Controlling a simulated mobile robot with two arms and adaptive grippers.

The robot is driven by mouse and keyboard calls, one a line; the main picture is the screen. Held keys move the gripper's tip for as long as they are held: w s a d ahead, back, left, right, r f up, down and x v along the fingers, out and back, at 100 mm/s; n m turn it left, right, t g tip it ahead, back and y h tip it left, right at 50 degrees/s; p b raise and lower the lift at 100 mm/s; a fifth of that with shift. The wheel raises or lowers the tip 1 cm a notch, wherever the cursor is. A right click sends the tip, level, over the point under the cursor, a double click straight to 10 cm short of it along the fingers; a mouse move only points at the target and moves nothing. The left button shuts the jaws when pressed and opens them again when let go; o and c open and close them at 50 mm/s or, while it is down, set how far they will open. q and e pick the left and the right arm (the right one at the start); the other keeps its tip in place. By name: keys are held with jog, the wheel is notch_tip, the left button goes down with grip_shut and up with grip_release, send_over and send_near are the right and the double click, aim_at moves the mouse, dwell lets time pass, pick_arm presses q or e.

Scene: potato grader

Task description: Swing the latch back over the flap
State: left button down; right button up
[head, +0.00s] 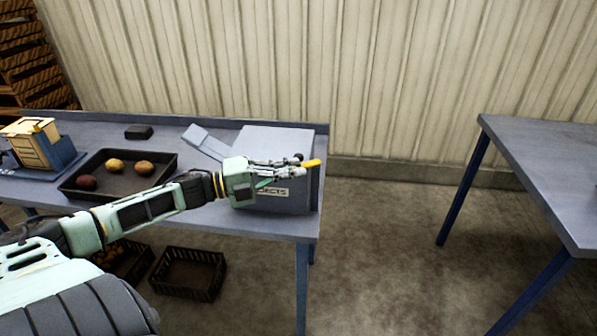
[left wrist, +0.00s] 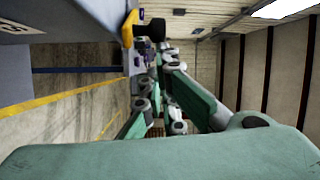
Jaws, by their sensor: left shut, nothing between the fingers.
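The grey box (head: 275,140), its front label partly covered and ending in "JECTS", stands at the right end of the table. A yellow latch (head: 311,163) sticks out at its right edge, beside a dark knob. In the left wrist view the yellow latch (left wrist: 129,29) shows at the edge of the box (left wrist: 60,22), with a black knob (left wrist: 154,29). My left gripper (head: 299,168) is shut and empty, in front of the box with its fingertips close to the latch; I cannot tell whether they touch. I cannot make out the flap. My right gripper is not in view.
A grey chute (head: 205,142) slopes at the box's left. A black tray (head: 118,188) with potatoes, a dark block (head: 139,132) and a yellow-and-blue device (head: 35,145) are further left. Crates (head: 188,273) lie below. Open floor separates a second table (head: 550,165) at right.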

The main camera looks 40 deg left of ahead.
pick_arm(q)
jog(key=shift+w+a+b, duration=0.2)
jog(key=shift+a, duration=0.6)
jog(key=shift+w+a+b, duration=0.15)
jog(key=shift+w+a, duration=0.1)
jog(key=shift+a, duration=0.55)
jog(key=shift+w+a+b, duration=0.2)
jog(key=shift+a, duration=0.6)
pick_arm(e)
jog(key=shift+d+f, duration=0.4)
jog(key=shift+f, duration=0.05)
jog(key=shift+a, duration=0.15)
